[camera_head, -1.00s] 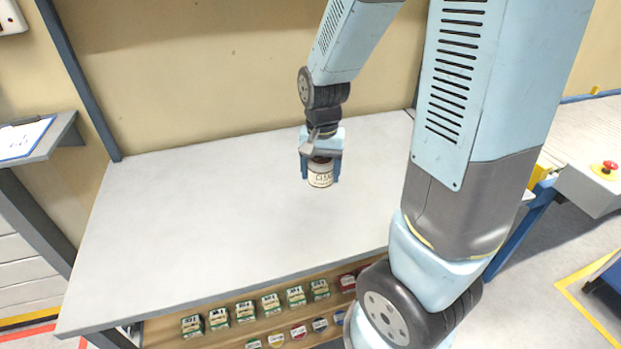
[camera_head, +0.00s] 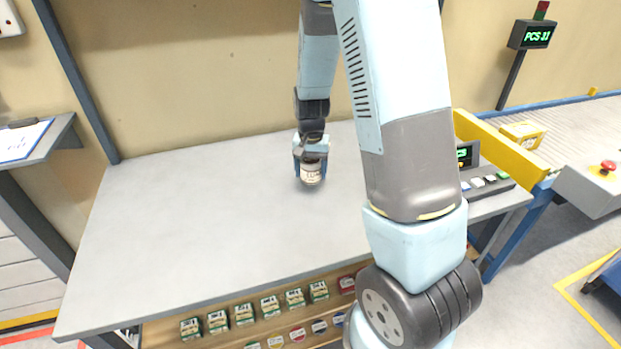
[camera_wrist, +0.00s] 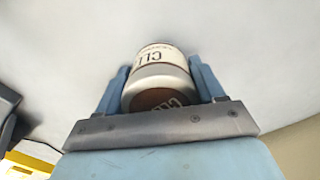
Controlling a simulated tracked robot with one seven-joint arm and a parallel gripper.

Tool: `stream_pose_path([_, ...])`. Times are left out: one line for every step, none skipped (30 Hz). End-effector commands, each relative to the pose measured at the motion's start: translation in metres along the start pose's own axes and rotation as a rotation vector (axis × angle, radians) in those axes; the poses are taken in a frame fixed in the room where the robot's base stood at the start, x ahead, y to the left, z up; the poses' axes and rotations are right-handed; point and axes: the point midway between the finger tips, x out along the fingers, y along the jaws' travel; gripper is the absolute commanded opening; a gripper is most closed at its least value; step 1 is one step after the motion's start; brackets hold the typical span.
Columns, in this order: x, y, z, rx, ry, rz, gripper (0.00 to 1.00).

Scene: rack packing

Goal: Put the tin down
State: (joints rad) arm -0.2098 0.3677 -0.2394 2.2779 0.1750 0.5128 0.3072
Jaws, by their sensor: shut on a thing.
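The tin (camera_head: 311,174) is a small white cylinder with dark lettering and a reddish-brown end. My gripper (camera_head: 311,160) is shut on it, one finger on each side. In the wrist view the tin (camera_wrist: 158,72) sits between the blue fingers of my gripper (camera_wrist: 160,85), with its brown end towards the palm. The tin looks upright at the grey worktop (camera_head: 200,220), towards its back. I cannot tell whether its base touches the surface.
The worktop left of the tin is bare. A shelf under its front edge holds rows of small green-and-white boxes (camera_head: 244,312) and round tins (camera_head: 297,334). A panel with buttons (camera_head: 485,182) and a conveyor with a yellow box (camera_head: 522,134) are at the right.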

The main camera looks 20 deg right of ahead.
Motion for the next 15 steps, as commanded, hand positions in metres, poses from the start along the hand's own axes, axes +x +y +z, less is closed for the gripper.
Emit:
stream_pose_path([0.002, -0.001, -0.002, 0.000, 0.000, 0.000, 0.34])
stream_pose_path([0.003, -0.001, -0.002, 0.000, 0.000, 0.000, 0.34])
stream_pose_path([0.004, -0.001, -0.003, -0.001, 0.000, 0.000, 0.34])
stream_pose_path([0.004, -0.001, -0.004, -0.001, 0.000, 0.000, 0.34])
stream_pose_path([0.005, -0.002, -0.004, -0.001, 0.001, 0.000, 0.34])
stream_pose_path([0.007, -0.002, -0.006, -0.001, 0.001, 0.000, 0.34])
stream_pose_path([0.009, -0.003, -0.007, -0.001, 0.001, 0.000, 0.34])
stream_pose_path([0.012, -0.003, -0.009, -0.001, 0.000, 0.000, 0.34])
stream_pose_path([0.018, -0.003, -0.008, 0.000, -0.002, 0.001, 0.34])
stream_pose_path([0.022, -0.003, -0.008, 0.000, -0.003, 0.002, 0.34])
stream_pose_path([0.026, -0.002, -0.008, 0.001, -0.002, 0.001, 0.34])
stream_pose_path([0.031, -0.002, -0.008, 0.001, -0.002, 0.001, 0.34])
stream_pose_path([0.035, -0.002, -0.008, 0.000, -0.002, 0.001, 0.34])
stream_pose_path([0.037, -0.002, -0.008, 0.000, -0.002, 0.001, 0.34])
stream_pose_path([0.039, -0.002, -0.008, 0.000, 0.000, 0.000, 0.34])
